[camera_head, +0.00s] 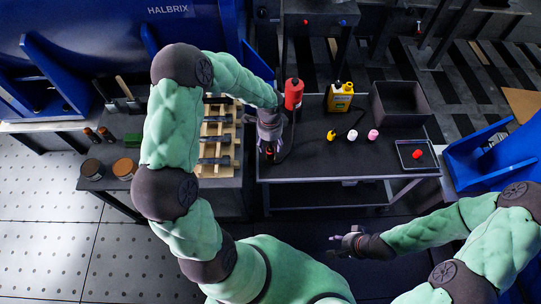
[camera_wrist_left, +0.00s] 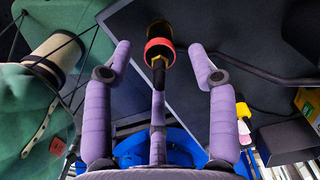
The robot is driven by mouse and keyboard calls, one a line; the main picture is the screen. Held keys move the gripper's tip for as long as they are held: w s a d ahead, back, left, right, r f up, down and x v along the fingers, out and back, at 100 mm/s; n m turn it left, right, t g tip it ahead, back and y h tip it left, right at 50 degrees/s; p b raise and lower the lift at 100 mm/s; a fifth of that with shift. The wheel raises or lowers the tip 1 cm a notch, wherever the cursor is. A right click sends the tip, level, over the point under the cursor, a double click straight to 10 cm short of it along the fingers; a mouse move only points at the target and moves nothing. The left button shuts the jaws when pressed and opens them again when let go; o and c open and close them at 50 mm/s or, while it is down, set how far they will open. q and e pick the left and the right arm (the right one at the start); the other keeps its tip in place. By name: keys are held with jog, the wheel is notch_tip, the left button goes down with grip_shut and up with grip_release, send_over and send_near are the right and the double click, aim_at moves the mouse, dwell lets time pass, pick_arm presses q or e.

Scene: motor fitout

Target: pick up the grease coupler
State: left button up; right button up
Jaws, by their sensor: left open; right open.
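What looks like the grease coupler, a dark upright piece with a red ring and a yellow part, shows between the fingers in the left wrist view (camera_wrist_left: 159,48). In the head view it is small and partly hidden at the left edge of the dark table (camera_head: 300,172). My left gripper (camera_head: 269,140) is just above it, open, with one finger on each side and gaps visible to both. Contact is not visible. My right gripper (camera_head: 337,240) is open and empty, in front of the table.
A red canister (camera_head: 293,94), a yellow jug (camera_head: 340,97), a dark bin (camera_head: 400,103), small bottles (camera_head: 352,135) and a tray (camera_head: 418,155) with a red piece stand on the table. A wooden rack (camera_head: 217,140) is close on the left. The table's front middle is clear.

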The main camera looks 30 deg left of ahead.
aim_at(271, 149)
pick_arm(q)
notch_tip(271, 149, down, 5)
jog(key=b, duration=0.3)
jog(key=shift+d+f, duration=0.1)
grip_shut()
